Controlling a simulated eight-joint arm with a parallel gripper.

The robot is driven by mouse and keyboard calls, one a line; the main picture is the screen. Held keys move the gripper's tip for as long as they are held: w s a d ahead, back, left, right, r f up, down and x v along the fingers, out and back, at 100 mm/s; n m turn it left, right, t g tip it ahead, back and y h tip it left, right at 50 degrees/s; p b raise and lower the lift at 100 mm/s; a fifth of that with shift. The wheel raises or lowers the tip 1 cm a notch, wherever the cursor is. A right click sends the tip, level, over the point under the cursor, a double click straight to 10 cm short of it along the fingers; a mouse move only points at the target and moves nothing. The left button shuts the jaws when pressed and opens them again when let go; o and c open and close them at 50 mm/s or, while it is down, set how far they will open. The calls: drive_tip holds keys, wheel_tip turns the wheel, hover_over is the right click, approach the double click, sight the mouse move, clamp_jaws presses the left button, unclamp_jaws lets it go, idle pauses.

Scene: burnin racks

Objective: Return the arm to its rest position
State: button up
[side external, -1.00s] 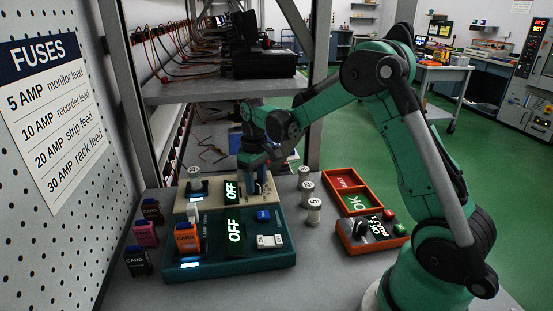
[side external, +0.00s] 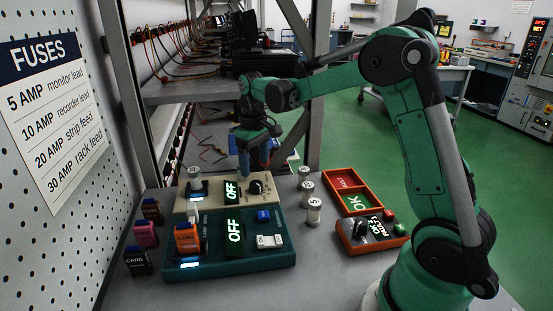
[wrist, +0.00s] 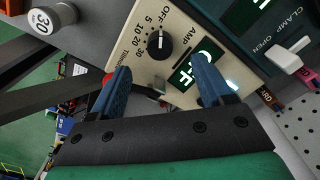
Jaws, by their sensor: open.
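My green arm reaches from the right over the bench in the side view. My gripper (side external: 254,160) hangs above the back edge of the beige unit (side external: 215,207), clear of its dial (side external: 256,187). In the wrist view my gripper (wrist: 160,92) shows two blue fingers apart with nothing held between them. The black dial (wrist: 159,46) with a numbered scale sits just beyond the fingers. The beige unit's display (side external: 231,192) reads OFF.
A teal unit (side external: 265,260) with an OFF display stands in front. Several white cylinders (side external: 314,212) stand to its right. A red tray (side external: 376,187) and an orange box (side external: 350,247) lie further right. A metal rack post (side external: 318,115) and shelf (side external: 190,92) stand behind.

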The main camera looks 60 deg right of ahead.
drive_tip(key=shift+r, duration=0.2)
drive_tip(key=shift+s+a+r, duration=0.1)
drive_tip(key=shift+a+r, duration=0.05)
drive_tip(key=s+a+r+t, duration=0.3)
drive_tip(key=s+a+t, duration=0.4)
drive_tip(key=s+a, duration=0.4)
drive_tip(key=shift+a, duration=0.25)
drive_tip(key=shift+r, duration=0.1)
